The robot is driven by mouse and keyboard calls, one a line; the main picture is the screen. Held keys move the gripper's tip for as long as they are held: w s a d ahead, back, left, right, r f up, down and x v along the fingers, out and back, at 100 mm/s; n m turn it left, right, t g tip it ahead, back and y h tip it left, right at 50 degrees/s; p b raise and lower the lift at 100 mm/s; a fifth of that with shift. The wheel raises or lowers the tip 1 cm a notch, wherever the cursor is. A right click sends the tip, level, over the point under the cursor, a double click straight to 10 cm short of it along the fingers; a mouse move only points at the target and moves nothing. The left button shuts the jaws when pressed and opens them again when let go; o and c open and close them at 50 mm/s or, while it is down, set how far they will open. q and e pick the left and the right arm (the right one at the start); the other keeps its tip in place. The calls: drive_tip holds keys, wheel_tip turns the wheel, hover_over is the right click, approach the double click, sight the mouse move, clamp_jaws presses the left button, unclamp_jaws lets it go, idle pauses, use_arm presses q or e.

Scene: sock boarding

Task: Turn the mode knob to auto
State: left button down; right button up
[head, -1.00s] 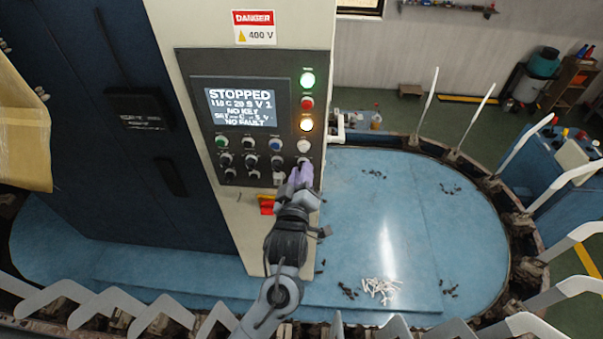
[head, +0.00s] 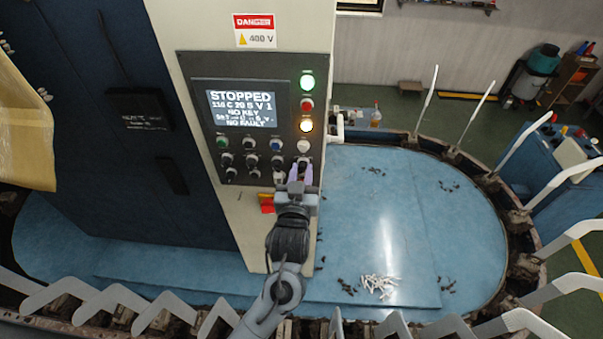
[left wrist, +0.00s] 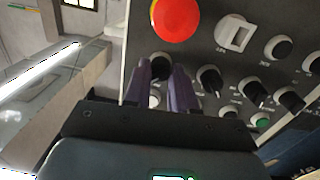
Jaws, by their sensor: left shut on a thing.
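The mode knob (left wrist: 158,66) is a black selector at the right end of the panel's second control row. Its label is too small to read, and the fingers hide much of it, so I cannot tell its setting. My left gripper (head: 301,172) reaches up to the control panel (head: 240,86) from below. In the left wrist view, its two purple fingers (left wrist: 161,82) are closed on the knob's sides. The panel screen (head: 241,109) reads STOPPED, with NO KEY and NO FAULT below. My right gripper is out of view.
A large red button (left wrist: 176,18) and a white square switch (left wrist: 235,33) sit close to the fingers. Several other black knobs (left wrist: 210,80) line the panel. A red and yellow switch (head: 267,203) is below it. The blue table (head: 390,220) carries small scattered parts.

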use_arm(q)
drive_tip(key=shift+m, duration=0.4)
drive_tip(key=c, duration=0.9)
unclamp_jaws()
drive_tip(key=shift+s, duration=0.1)
drive_tip(key=shift+s+b, duration=0.3)
drive_tip(key=shift+s, duration=0.3)
drive_tip(key=s+b, duration=0.1)
drive_tip(key=s, duration=0.2)
drive_tip(key=s+a, duration=0.1)
drive_tip(key=s, duration=0.2)
drive_tip(key=s+b, duration=0.1)
drive_tip(key=s, duration=0.2)
drive_tip(key=shift+s+a+r+b, duration=0.15)
drive_tip(key=shift+s+r+b, duration=0.05)
drive_tip(key=shift+b, duration=0.1)
